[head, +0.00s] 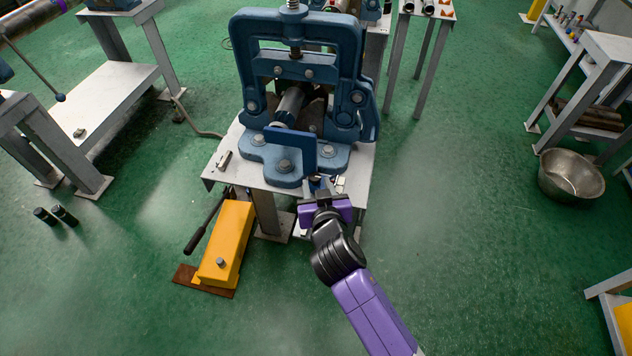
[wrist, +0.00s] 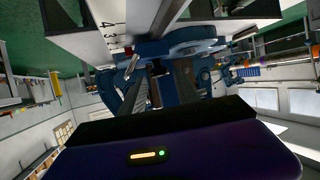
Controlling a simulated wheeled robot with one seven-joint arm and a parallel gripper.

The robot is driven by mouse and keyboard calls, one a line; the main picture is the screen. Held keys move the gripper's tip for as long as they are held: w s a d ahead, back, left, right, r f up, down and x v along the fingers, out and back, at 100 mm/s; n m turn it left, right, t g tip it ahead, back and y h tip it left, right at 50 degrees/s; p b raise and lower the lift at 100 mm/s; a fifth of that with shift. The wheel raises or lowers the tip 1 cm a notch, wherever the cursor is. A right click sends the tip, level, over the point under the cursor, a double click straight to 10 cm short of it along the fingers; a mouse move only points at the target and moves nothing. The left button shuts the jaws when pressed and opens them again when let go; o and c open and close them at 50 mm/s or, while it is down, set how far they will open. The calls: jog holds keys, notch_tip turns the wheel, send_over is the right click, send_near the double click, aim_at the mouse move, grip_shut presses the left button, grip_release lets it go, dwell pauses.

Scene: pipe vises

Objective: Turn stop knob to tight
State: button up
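The blue pipe vise (head: 285,158) stands bolted on a small grey-white table, with a pipe (head: 290,103) through its frame. A flat blue upright plate (head: 291,150) stands at its front. My gripper (head: 321,186) is at the table's front edge, just in front of the plate. In the wrist view, its two grey fingers (wrist: 165,82) are apart, with blue metal of the vise behind or between them. I cannot tell whether they touch or grip anything. A small silver part (wrist: 131,66) shows left of the fingers; I cannot tell if it is the stop knob.
A yellow box-like unit (head: 227,243) with a black lever (head: 205,225) stands on the floor left of my arm. A metal bowl (head: 571,175) sits at the right. The green floor right of my arm is clear.

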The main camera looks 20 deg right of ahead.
jog(key=v, duration=0.5)
jog(key=shift+s+a, duration=0.1)
jog(key=shift+s, duration=0.15)
jog(key=s+a+r+n+t+y, duration=0.2)
jog(key=s+a+r+t+y, duration=0.1)
jog(key=s+r, duration=0.25)
jog(key=s+d+r, duration=0.1)
jog(key=s+d, duration=0.1)
jog(key=s, duration=1.3)
jog(key=s+d+r+g, duration=0.1)
jog(key=s+d+r, duration=0.1)
jog(key=s, duration=1.3)
jog(key=shift+s+d+n, duration=0.2)
jog(key=shift+d+n, duration=0.2)
jog(key=shift+r, duration=0.1)
